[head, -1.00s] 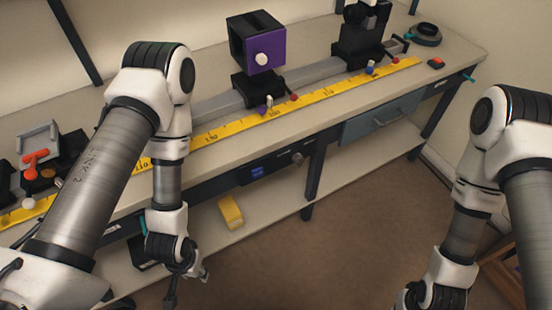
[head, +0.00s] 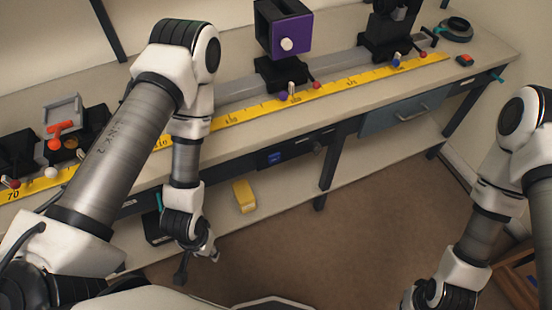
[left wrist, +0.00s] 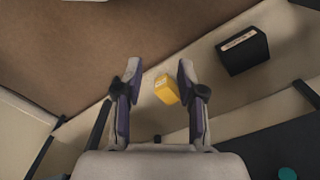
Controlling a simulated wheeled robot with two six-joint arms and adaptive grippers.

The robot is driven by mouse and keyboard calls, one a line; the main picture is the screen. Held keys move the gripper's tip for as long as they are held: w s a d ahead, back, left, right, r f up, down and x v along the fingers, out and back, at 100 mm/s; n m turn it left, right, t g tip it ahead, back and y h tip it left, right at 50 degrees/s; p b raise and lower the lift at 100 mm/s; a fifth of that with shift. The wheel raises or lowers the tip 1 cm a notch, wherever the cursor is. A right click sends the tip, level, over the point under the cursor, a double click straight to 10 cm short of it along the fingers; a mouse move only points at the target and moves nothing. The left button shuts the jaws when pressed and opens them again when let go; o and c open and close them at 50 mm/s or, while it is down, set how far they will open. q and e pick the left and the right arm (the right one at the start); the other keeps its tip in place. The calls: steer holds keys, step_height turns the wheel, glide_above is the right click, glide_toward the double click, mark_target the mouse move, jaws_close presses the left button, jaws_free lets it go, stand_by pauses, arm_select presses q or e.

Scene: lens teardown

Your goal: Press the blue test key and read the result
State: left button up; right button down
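The blue test key (head: 274,156) is a small blue square on a dark panel on the bench's front edge, below the yellow scale. My left gripper (left wrist: 158,72) is open and empty in the left wrist view, its two fingers spread apart. In the head view my left gripper (head: 197,266) hangs in front of the bench, lower than the key and to its left, apart from it. My right arm stands at the right, and its gripper is cut off by the bottom edge. Any result reading is too small to make out.
A yellow block (head: 244,197) lies on the lower shelf; it also shows in the left wrist view (left wrist: 167,89), near a black box (left wrist: 243,51). A purple-faced box (head: 291,36) stands on the bench rail behind a yellow scale (head: 330,88). The floor ahead is clear.

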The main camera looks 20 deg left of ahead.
arm_select(q)
jaws_close()
stand_by(1.4)
